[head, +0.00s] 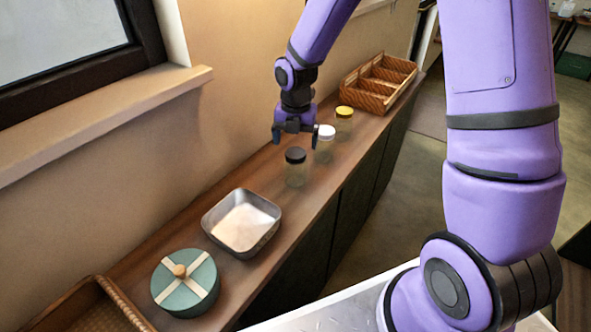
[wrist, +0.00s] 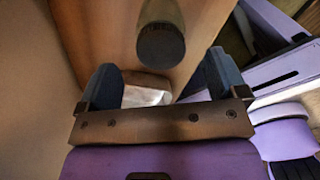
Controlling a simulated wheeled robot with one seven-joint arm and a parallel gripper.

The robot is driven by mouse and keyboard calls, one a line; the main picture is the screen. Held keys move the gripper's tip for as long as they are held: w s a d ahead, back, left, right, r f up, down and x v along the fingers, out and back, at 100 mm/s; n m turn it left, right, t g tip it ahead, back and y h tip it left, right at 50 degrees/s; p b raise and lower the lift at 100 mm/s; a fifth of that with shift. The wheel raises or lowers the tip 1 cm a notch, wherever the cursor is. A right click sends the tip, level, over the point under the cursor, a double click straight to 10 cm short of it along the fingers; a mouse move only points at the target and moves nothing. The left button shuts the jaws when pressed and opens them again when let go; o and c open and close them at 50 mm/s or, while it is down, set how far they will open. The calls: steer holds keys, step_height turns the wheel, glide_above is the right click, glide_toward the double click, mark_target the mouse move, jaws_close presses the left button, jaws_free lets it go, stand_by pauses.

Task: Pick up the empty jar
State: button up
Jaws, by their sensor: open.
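Three lidded jars stand upright in a row on the wooden counter: one with a black lid (head: 296,170), one with a white lid (head: 324,147) and one with a yellow lid (head: 344,123). Their bodies look pale and see-through; I cannot tell from their contents which is empty. My gripper (head: 295,137) is open and points down, above and slightly behind the black-lidded jar in the head view. In the wrist view, the black lid (wrist: 161,43) lies beyond the open fingers of my gripper (wrist: 162,66), roughly centred between them. Nothing is held.
A wicker basket (head: 122,304) is at the near end and a divided wicker tray (head: 362,98) at the far end. The wall borders the counter's left side.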

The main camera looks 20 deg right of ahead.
mark_target(296, 152)
step_height(296, 152, down, 5)
steer(key=shift+s, duration=0.1)
stand_by(0.3)
steer(key=c, duration=1.4)
